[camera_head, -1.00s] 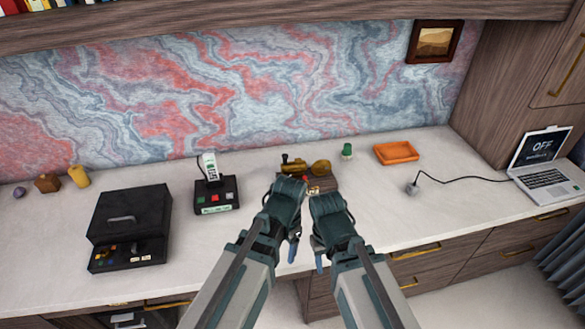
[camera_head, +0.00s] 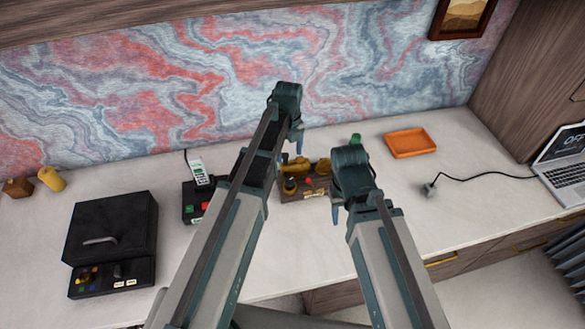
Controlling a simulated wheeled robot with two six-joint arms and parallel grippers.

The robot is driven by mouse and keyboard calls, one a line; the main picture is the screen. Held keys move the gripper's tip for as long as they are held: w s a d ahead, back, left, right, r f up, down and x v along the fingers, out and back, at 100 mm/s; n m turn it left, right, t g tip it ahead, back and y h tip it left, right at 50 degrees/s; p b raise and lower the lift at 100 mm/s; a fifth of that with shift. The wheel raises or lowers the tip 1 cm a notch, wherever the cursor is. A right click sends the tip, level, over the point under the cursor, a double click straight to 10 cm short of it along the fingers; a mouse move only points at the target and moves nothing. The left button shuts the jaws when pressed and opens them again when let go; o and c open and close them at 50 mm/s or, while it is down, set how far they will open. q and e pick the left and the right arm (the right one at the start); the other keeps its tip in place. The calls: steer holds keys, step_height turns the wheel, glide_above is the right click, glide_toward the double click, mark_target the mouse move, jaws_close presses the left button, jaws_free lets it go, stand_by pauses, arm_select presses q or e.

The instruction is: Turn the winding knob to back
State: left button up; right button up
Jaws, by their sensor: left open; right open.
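A small brown wooden device with brass parts (camera_head: 312,194) stands on the desk between my two arms. A dark, round, brass-toned part (camera_head: 290,186) and a small red part show on it; I cannot tell which part is the winding knob. My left gripper (camera_head: 297,134) is open above and behind the device's left side, with its arm covering the area left of it. My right gripper (camera_head: 337,210) is open just right of the device, fingers pointing down, and appears empty. Whether either touches the device cannot be told.
A black box (camera_head: 110,225) stands at left. A telephone on a black base (camera_head: 196,190) is partly hidden by my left arm. A green object (camera_head: 355,139), an orange tray (camera_head: 410,142), a plug with a cord (camera_head: 429,188) and a laptop (camera_head: 568,180) lie to the right.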

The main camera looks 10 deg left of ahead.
mark_target(290, 180)
arm_select(q)
steer(key=shift+f, duration=0.1)
step_height(290, 180, down, 14)
steer(key=b, duration=1.4)
steer(key=shift+r, duration=0.2)
jaws_close()
